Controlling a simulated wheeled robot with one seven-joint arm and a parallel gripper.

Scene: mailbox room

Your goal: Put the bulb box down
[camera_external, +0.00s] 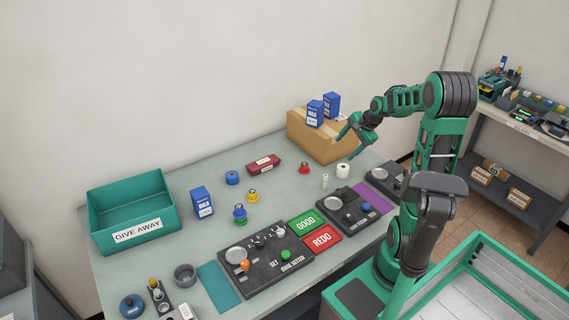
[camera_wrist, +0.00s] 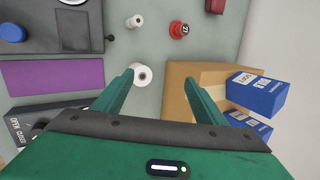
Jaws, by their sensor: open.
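Two blue bulb boxes stand on top of a cardboard box (camera_external: 324,148) at the back right of the table. The nearer bulb box (camera_external: 315,113) and the other bulb box (camera_external: 332,104) are side by side; both also show at the right of the wrist view (camera_wrist: 256,94). A third blue bulb box (camera_external: 202,202) stands on the table next to the teal bin. My gripper (camera_external: 349,134) is open and empty, beside the right end of the cardboard box. In the wrist view its fingers (camera_wrist: 165,95) are spread apart, with the bulb boxes outside them to the right.
A teal GIVE AWAY bin (camera_external: 134,212) stands at the left. Dark control panels (camera_external: 264,262), a green GOOD plate (camera_external: 306,223) and a red REDO plate (camera_external: 322,240) line the front edge. A white roll (camera_wrist: 142,75) and small weights lie between.

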